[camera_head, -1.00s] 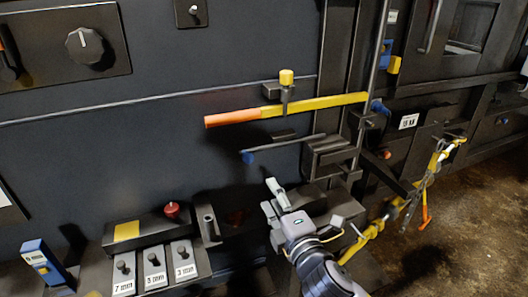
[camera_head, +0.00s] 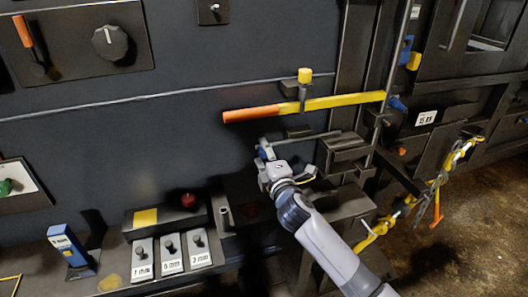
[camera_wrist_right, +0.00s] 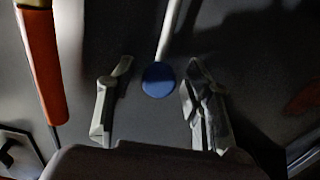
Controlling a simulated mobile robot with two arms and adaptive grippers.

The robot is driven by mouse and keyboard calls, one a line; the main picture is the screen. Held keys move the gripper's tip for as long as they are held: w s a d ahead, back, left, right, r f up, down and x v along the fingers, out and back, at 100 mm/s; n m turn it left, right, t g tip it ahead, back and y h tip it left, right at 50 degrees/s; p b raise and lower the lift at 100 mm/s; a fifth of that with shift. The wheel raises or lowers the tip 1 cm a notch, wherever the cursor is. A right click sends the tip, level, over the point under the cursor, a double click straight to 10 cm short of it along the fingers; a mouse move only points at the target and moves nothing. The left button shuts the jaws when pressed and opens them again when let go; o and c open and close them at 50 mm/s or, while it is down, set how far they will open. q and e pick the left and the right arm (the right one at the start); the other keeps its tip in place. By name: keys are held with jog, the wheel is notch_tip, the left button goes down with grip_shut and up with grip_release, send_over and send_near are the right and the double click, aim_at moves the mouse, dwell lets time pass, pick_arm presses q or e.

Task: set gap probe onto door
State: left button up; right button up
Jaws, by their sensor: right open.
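My right gripper (camera_head: 264,158) is up against the dark machine front, below the yellow bar. Its fingers are open around the blue-ended tip (camera_head: 266,152) of a thin rod. In the right wrist view the blue tip (camera_wrist_right: 159,79) lies between the two separated fingers (camera_wrist_right: 150,95); I see no grip on it. Three blocks with black knobs (camera_head: 170,252), labelled in mm, stand in a rack at lower left; they look like gap probes. Which panel is the door I cannot tell for certain. My left gripper is not in view.
A yellow bar with an orange handle (camera_head: 252,114) runs just above my right gripper. A blue device (camera_head: 71,246) stands at the lower left, and a red knob (camera_head: 188,200) sits behind the blocks. Yellow straps and chain (camera_head: 440,180) hang at right.

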jog(key=shift+w+a, duration=0.1)
jog(key=shift+w, duration=0.15)
jog(key=shift+c, duration=0.2)
grip_shut()
dwell(0.3)
dwell(0.3)
